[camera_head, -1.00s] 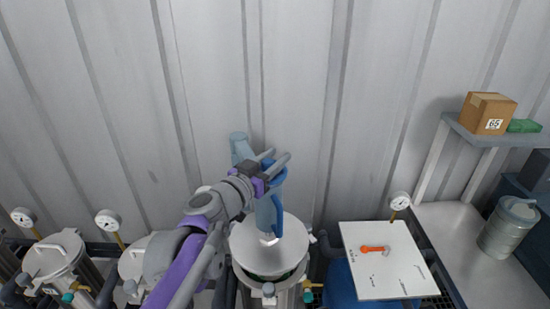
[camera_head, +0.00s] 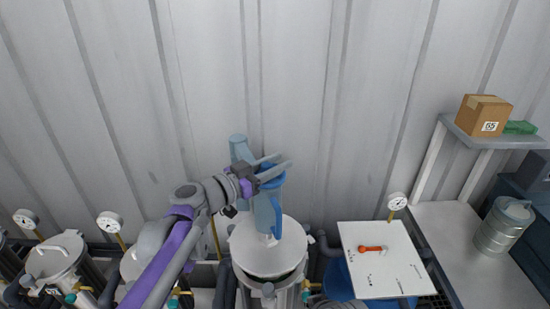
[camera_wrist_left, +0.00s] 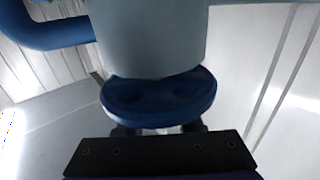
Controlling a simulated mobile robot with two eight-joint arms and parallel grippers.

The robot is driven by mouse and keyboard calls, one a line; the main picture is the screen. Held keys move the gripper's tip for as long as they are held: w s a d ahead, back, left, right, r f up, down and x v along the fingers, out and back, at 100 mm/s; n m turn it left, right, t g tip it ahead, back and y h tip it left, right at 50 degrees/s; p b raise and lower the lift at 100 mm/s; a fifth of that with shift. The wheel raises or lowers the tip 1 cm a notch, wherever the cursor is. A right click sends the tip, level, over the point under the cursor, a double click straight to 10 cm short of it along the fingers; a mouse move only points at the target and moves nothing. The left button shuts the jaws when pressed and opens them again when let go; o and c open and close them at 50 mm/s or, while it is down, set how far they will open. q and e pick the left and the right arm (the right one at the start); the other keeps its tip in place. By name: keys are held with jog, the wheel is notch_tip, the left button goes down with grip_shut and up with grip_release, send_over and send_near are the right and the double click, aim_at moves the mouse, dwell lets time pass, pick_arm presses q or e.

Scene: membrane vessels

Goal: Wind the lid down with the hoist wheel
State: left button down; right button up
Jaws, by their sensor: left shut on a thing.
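The hoist is a pale blue-grey column (camera_head: 240,149) with a blue arm (camera_head: 266,214) standing over the round grey lid (camera_head: 262,255). The lid sits just above the middle vessel (camera_head: 268,290), with a dark gap at its front edge. My left gripper (camera_head: 274,167) is at the top of the hoist, shut on the blue hoist wheel, which my fingers partly hide. In the left wrist view the dark blue wheel (camera_wrist_left: 160,100) lies in front of the black gripper body, and the pale blue hoist body fills the top. My right gripper is not in view.
Other lidded vessels (camera_head: 55,257) with gauges stand at the left. A white board (camera_head: 385,270) with an orange handle (camera_head: 372,249) lies at the right. A metal canister (camera_head: 503,226) stands on the bench, and a cardboard box (camera_head: 484,114) on the shelf. A corrugated wall closes the back.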

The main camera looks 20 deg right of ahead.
pick_arm(q)
jog(key=m+g, duration=0.1)
jog(key=g, duration=0.1)
jog(key=m+g+h, duration=0.1)
jog(key=g, duration=0.1)
jog(key=m+g, duration=0.1)
jog(key=shift+s+d+m+g, duration=0.1)
jog(key=shift+s+m+g, duration=0.25)
jog(key=shift+m+g, duration=0.05)
jog(key=m+g, duration=0.1)
jog(key=g, duration=0.1)
jog(key=m+g, duration=0.1)
jog(key=g, duration=0.1)
jog(key=shift+s+m, duration=0.3)
jog(key=shift+s, duration=0.05)
jog(key=m+g+y, duration=0.1)
jog(key=g, duration=0.1)
jog(key=s+m+g+y, duration=0.1)
jog(key=m+g, duration=0.1)
jog(key=g, duration=0.1)
jog(key=m+g+y, duration=0.1)
jog(key=m+g, duration=0.1)
jog(key=shift+s+a+g, duration=0.25)
jog(key=shift+g, duration=0.15)
jog(key=shift+m, duration=0.3)
jog(key=c, duration=0.5)
grip_release()
jog(key=shift+c, duration=0.2)
jog(key=shift+a, duration=0.1)
